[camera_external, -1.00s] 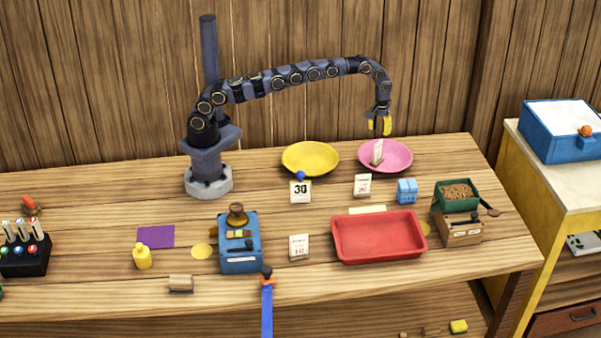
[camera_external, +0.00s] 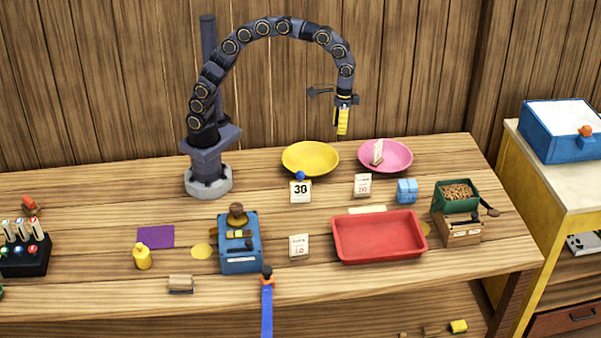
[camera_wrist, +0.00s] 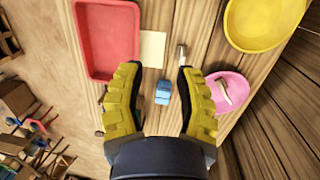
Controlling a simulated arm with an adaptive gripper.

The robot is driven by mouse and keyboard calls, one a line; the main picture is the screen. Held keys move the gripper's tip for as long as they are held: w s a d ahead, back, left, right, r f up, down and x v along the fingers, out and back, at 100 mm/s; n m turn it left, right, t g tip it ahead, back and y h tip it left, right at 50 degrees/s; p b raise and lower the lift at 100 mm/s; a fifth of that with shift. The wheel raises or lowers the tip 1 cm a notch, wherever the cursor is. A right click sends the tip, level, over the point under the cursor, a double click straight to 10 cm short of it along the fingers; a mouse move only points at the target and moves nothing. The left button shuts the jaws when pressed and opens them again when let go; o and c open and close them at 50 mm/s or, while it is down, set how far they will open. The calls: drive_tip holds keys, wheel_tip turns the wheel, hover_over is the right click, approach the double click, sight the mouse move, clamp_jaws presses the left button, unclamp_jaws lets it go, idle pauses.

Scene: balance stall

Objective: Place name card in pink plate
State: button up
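The pink plate (camera_external: 401,158) stands at the back right of the table, and it also shows in the wrist view (camera_wrist: 237,84). A small pale card (camera_external: 377,152) rests in it, tilted; it appears to be the name card, though its lettering is too small to read. It also shows in the wrist view (camera_wrist: 224,93). My gripper (camera_external: 342,122) is raised in the air, left of the pink plate and apart from it. In the wrist view my gripper (camera_wrist: 159,70) has its two yellow fingers spread, with nothing held between them.
A yellow plate (camera_external: 311,156) stands left of the pink one. Small number cards (camera_external: 362,185), a blue block (camera_external: 407,190), a red tray (camera_external: 378,238) and a green box (camera_external: 456,196) stand in front. A flat cream card (camera_wrist: 152,48) lies by the tray.

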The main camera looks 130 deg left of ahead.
drive_tip(key=s+d+r+m+g, duration=0.1)
drive_tip(key=s+d+r+m, duration=0.15)
drive_tip(key=s+d, duration=0.4)
drive_tip(key=s+d+r+m, duration=0.1)
drive_tip(key=s+d+m, duration=0.2)
drive_tip(key=s+d, duration=0.35)
drive_tip(key=s+d+f+m+y, duration=0.1)
drive_tip(key=s+d+f+m, duration=0.1)
drive_tip(key=s, duration=1.3)
drive_tip(key=shift+s+d+m+g+y, duration=0.3)
drive_tip(key=shift+m+y, duration=0.1)
drive_tip(key=shift+m, duration=0.25)
